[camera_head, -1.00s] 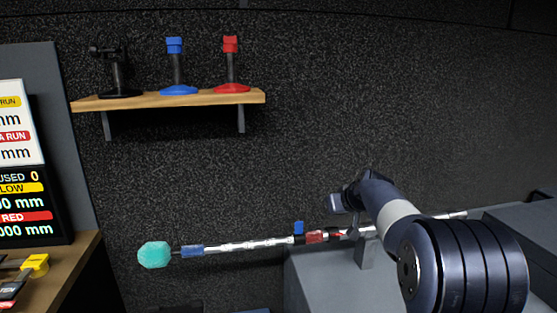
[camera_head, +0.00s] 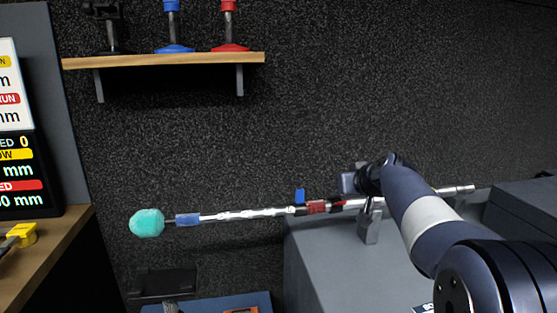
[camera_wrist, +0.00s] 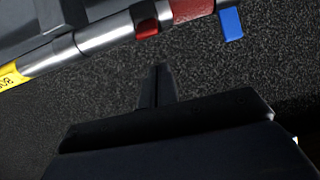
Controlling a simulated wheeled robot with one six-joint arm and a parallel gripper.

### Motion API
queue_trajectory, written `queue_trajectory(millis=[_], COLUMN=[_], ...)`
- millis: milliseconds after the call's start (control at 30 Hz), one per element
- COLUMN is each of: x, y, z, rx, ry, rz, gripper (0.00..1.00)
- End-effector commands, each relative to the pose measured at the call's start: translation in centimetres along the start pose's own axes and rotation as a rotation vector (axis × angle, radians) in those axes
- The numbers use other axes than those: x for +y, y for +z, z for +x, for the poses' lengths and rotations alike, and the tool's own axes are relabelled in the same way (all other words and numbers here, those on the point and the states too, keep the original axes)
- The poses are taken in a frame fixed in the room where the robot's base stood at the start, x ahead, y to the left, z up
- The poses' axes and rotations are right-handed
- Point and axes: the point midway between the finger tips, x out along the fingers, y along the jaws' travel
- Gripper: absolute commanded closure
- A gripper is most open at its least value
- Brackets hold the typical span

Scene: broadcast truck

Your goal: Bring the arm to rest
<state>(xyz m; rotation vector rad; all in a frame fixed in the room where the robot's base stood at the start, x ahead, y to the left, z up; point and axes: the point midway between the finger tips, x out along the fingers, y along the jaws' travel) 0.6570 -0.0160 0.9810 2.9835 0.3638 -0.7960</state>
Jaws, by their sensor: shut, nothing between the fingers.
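My gripper (camera_wrist: 157,85) points toward the dark textured wall in the wrist view, its fingers together with nothing between them. In the head view my arm reaches in from the lower right, and its end is close to the boom pole, near the pole's support. The pole (camera_head: 250,213) is silver with a teal foam tip (camera_head: 147,223) at its left end and red and blue parts along it. In the wrist view the pole (camera_wrist: 97,36) crosses above the fingertips, apart from them in the picture.
A wooden shelf (camera_head: 165,60) on the wall bears a black, a blue (camera_head: 173,48) and a red stand (camera_head: 230,46). A grey cabinet (camera_head: 335,265) lies under the pole's right part. A wooden desk (camera_head: 45,245) with a display board (camera_head: 20,150) stands at left.

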Motion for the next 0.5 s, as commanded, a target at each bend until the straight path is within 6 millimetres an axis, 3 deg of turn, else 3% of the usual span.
queue_trajectory(millis=[500], x=[-0.1], y=[2.4], z=[-2.0], rx=[0.118], ry=[0.025], rz=[-0.005], gripper=[1.0])
